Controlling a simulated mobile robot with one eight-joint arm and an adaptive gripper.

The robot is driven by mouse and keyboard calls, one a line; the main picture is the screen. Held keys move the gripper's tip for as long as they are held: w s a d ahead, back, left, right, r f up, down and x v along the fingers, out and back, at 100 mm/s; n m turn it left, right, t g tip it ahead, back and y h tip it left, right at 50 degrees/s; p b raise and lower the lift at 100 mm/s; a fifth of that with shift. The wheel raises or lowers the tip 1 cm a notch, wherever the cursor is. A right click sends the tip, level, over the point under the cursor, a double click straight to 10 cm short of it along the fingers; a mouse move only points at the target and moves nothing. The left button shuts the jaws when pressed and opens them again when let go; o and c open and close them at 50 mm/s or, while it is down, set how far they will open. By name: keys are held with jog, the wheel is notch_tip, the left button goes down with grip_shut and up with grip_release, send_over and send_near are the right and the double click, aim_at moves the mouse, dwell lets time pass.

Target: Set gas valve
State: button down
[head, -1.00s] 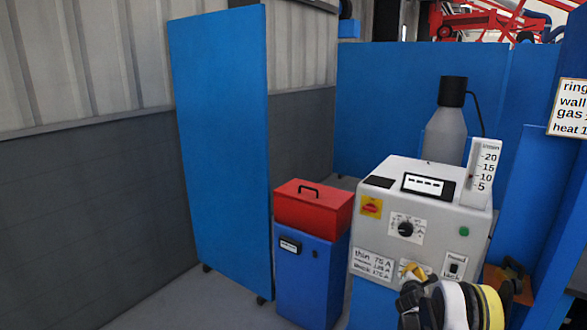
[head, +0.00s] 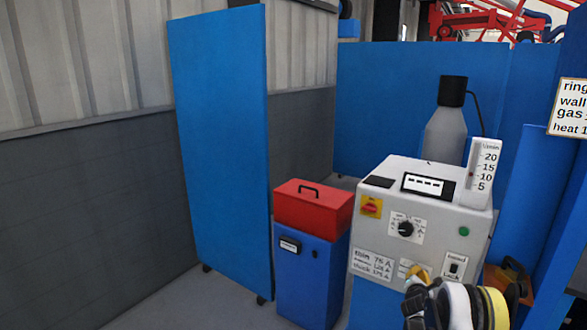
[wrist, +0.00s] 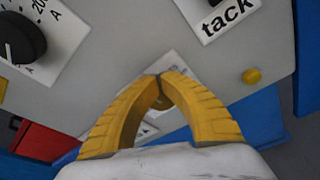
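The white welding machine (head: 385,220) stands at the right in the head view. A flow scale (head: 484,172) marked 5 to 20 is on its top right edge. In the wrist view my gripper (wrist: 160,76) has its yellow fingers arched together, tips meeting at the machine's grey-white front panel. A small brass-coloured knob (wrist: 160,103), possibly the gas valve, shows between the fingers, in front of a white label plate. The tips largely hide the plate. I cannot tell whether they pinch the knob. My gripper (head: 420,272) also shows in the head view, at the panel's lower part.
On the panel are a black dial (head: 405,229), a red-yellow switch (head: 371,207), a green button (head: 464,231) and a tack switch (head: 453,268). A blue cabinet with a red box (head: 313,208) stands left of the machine. A gas cylinder (head: 445,135) is behind it.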

jog(key=shift+s+d+f, duration=0.25)
jog(key=shift+d+f, duration=0.1)
jog(key=shift+d, duration=0.05)
dwell(0.4)
jog(key=shift+s+d+r, duration=0.15)
jog(key=shift+s, duration=0.1)
jog(key=s+a, duration=0.2)
jog(key=s, duration=0.1)
jog(key=s+a, duration=0.1)
jog(key=s, duration=0.1)
jog(key=shift+a, duration=0.1)
jog(key=shift+w, duration=0.1)
jog(key=w+r, duration=0.1)
jog(key=w, duration=0.5)
jog(key=shift+w+d+r, duration=0.15)
jog(key=shift+w+d, duration=0.2)
dwell(0.5)
